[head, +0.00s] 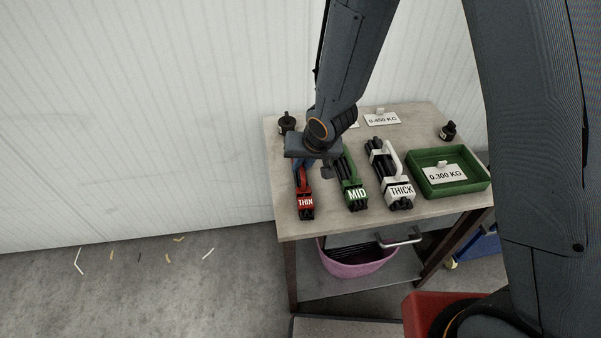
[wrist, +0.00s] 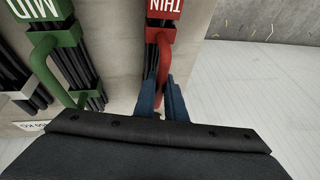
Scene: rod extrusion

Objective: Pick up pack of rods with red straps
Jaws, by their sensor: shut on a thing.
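The pack of dark rods with red straps (head: 305,202), labelled THIN, lies at the left of the table. In the wrist view its red handle (wrist: 163,60) runs down between the blue fingers of my gripper (wrist: 161,95). My gripper is shut on the red handle, and the gripper body hides the far end of the pack. In the head view my gripper (head: 304,163) is over the far part of the pack. I cannot tell whether the pack is clear of the table top.
On the table (head: 300,228), the green MID pack (head: 354,190) lies just right of the red one, then the white THICK pack (head: 395,180) and a green tray (head: 478,184). Dark bottles stand at the back left (head: 286,122) and back right (head: 448,131). A corrugated wall (head: 150,120) is behind.

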